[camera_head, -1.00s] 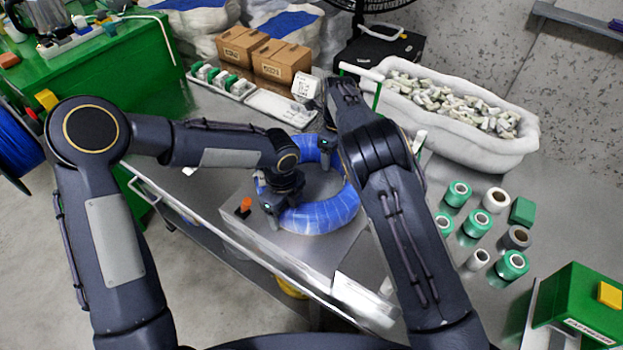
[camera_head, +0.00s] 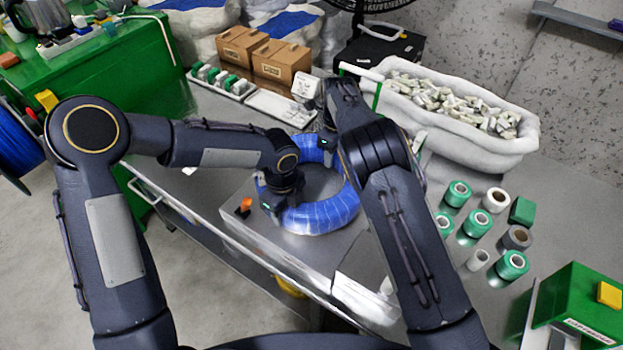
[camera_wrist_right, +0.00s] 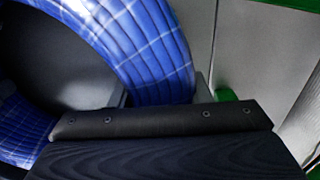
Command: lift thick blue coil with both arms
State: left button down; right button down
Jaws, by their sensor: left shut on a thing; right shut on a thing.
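The thick blue coil (camera_head: 322,212) is a ring bound with pale bands, at the metal table's front left part in the head view. My left gripper (camera_head: 268,192) is shut on the coil's left side. My right gripper (camera_head: 328,148) is at the coil's far side, mostly hidden behind my right arm, and is shut on the coil. In the right wrist view the coil (camera_wrist_right: 140,45) curves close above the dark gripper body. The fingertips there are hidden. I cannot tell whether the coil is clear of the surface below it.
A white sack of small parts (camera_head: 460,140) stands behind right. Green and white rolls (camera_head: 470,228) stand on the right. Cardboard boxes (camera_head: 262,52) and a parts tray (camera_head: 222,82) are at the back. A green box (camera_head: 585,305) is front right. An orange button (camera_head: 245,204) sits left of the coil.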

pick_arm(q)
jog(key=shift+w+r, duration=0.1)
jog(key=shift+r, duration=0.15)
pick_arm(e)
jog(key=shift+w+r, duration=0.15)
jog(key=shift+r, duration=0.15)
